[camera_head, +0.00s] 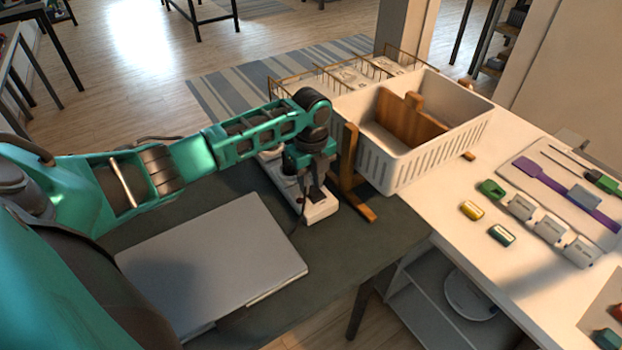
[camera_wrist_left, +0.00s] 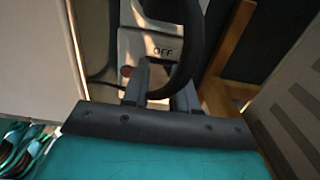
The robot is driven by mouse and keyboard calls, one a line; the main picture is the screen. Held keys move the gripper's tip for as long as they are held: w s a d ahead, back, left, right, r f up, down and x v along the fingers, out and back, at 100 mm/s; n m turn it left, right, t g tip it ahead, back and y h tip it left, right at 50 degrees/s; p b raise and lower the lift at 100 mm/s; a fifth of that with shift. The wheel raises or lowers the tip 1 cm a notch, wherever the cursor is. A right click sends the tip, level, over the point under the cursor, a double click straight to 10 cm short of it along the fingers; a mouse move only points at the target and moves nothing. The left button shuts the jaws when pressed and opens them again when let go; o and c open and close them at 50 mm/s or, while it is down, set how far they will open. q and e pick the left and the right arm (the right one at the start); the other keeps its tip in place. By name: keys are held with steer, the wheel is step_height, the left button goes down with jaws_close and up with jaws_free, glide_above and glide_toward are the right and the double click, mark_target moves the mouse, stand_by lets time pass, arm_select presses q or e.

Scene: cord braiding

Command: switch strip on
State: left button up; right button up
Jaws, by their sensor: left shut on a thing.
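The white power strip (camera_head: 320,209) lies on the dark mat at the table's left part, under my left gripper. In the left wrist view its end face (camera_wrist_left: 135,45) shows the label OFF, with a small round red switch (camera_wrist_left: 125,72) beside the left finger. My left gripper (camera_head: 312,190) points down over the strip. In the left wrist view its fingers (camera_wrist_left: 160,95) are shut on a thick black cord (camera_wrist_left: 195,40) that loops up between them. The cord's end and any plug are hidden. My right gripper is not in view.
A closed grey laptop (camera_head: 215,262) lies left of the strip. A wooden stand (camera_head: 350,170) is close on its right, before a white basket (camera_head: 440,140).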

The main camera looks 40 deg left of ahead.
arm_select(q)
jaws_close()
steer(key=shift+s+d+r+t+y, duration=0.1)
steer(key=shift+d+t+y, duration=0.15)
steer(key=shift+y, duration=0.45)
steer(key=shift+s+d+r+t+y, duration=0.1)
steer(key=shift+t+y, duration=0.25)
steer(key=shift+y, duration=0.35)
steer(key=o, duration=0.8)
jaws_free()
steer(key=v, duration=1.2)
steer(key=shift+r, duration=0.4)
steer(key=shift+d, duration=0.1)
